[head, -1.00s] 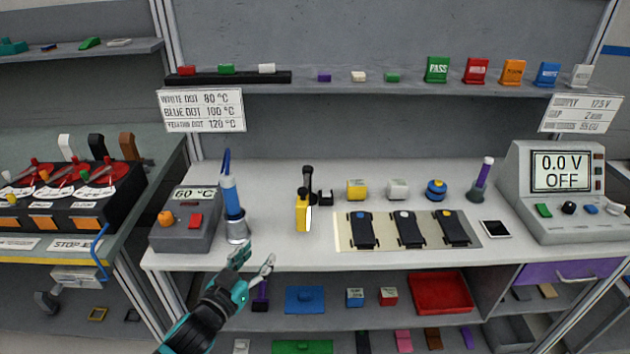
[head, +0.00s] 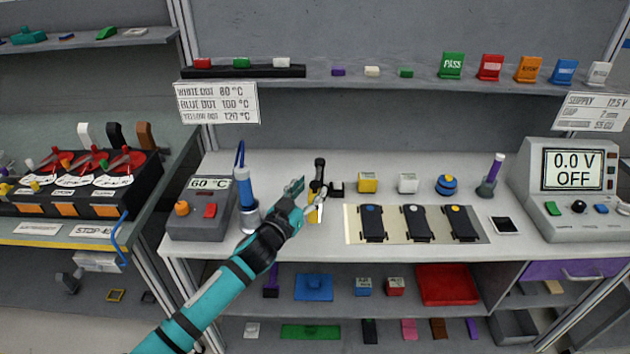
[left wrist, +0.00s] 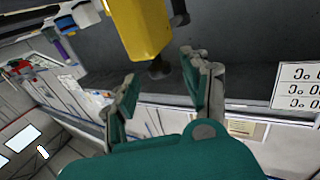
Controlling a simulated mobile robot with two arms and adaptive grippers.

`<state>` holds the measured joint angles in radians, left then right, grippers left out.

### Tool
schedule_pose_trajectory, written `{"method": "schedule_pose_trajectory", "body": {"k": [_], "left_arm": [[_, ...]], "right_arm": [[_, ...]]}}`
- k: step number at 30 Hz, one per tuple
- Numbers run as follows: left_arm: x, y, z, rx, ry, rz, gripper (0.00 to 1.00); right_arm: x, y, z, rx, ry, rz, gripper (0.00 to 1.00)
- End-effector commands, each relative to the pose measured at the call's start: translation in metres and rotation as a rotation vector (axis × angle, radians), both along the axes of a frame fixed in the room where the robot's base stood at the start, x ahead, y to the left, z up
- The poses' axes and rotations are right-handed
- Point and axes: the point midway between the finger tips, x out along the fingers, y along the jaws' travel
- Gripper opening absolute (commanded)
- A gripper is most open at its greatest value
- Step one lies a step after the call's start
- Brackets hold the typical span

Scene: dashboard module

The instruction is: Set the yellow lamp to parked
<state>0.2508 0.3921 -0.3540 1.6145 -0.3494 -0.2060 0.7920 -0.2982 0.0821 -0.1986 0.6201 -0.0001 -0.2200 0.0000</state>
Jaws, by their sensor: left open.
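The yellow lamp (head: 313,215) stands on the bench, with its black upper part (head: 319,168) rising above it. My left gripper partly hides its yellow body in the head view. My left gripper (head: 307,192) is open at the lamp, its fingers pointing toward it. In the left wrist view a yellow body (left wrist: 146,28) with a dark end lies just beyond the open fingertips (left wrist: 160,68). I cannot tell whether either finger touches it. A small black bracket (head: 337,190) stands on the bench just right of the lamp. My right gripper is not in view.
Left of the lamp are a blue iron-like tool (head: 245,188) in its metal holder and the grey 60 °C station (head: 197,222). To the right are a yellow block (head: 368,183), a white block (head: 408,183) and a mat (head: 352,231) with black parts.

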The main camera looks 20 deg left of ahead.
Motion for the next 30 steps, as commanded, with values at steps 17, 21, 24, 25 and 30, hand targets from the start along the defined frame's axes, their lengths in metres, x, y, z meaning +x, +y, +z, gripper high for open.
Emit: {"method": "schedule_pose_trajectory", "body": {"k": [17,21,24,25,30], "left_arm": [[0.03,-0.006,-0.001,0.0,0.001,-0.001,0.48],[0.03,-0.006,-0.001,0.0,0.001,0.0,0.31],[0.03,-0.006,-0.001,0.0,0.001,0.0,0.18],[0.03,-0.006,-0.001,0.0,0.001,0.0,0.14],[0.03,-0.006,-0.001,0.0,0.001,-0.001,0.0]], "right_arm": [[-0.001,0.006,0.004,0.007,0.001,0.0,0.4],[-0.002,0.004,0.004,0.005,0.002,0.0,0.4],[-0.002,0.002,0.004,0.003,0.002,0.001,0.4],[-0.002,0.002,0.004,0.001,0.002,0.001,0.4],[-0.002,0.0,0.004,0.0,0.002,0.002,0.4]]}}
